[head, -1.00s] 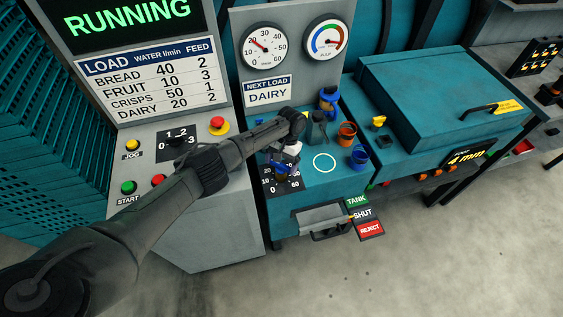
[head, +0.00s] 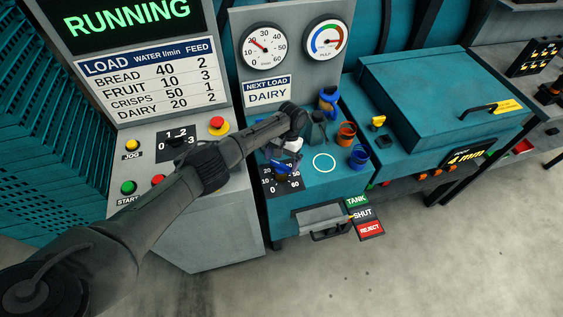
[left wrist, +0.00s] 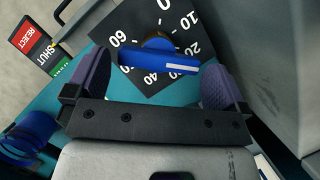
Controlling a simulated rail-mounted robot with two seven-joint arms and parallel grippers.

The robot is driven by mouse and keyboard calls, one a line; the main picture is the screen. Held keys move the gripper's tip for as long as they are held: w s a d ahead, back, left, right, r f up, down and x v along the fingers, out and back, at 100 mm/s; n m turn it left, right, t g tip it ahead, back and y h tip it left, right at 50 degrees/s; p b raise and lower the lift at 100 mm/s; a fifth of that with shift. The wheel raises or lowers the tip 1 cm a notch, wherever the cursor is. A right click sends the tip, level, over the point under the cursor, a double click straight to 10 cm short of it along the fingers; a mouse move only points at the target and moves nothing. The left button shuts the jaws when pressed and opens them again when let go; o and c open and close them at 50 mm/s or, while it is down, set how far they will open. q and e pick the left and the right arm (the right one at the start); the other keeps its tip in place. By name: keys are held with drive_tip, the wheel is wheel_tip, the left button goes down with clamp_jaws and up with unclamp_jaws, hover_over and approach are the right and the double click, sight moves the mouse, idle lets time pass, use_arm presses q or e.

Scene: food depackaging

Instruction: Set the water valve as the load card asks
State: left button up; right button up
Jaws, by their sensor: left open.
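The water valve is a blue bar handle (left wrist: 160,62) on a black dial plate (left wrist: 165,20) numbered 0 to 60. In the head view the plate (head: 270,187) lies at the left end of the teal bench. In the left wrist view, the handle's white line is at its right end, pointing to the 20 side. My left gripper (left wrist: 157,85) is open, its purple fingers apart on both sides of the handle. In the head view this gripper (head: 286,160) hangs over the dial. The load card (head: 150,82) lists DAIRY at water 20, feed 2. The NEXT LOAD sign (head: 267,92) reads DAIRY.
A flow gauge (head: 264,46) has its needle toward the upper left. A drawer-like chute (head: 322,220) juts out in front, beside TANK, SHUT and REJECT labels (head: 363,214).

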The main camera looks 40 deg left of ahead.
use_arm(q)
drive_tip(key=v, duration=1.2)
drive_tip(key=shift+r+b, duration=0.3)
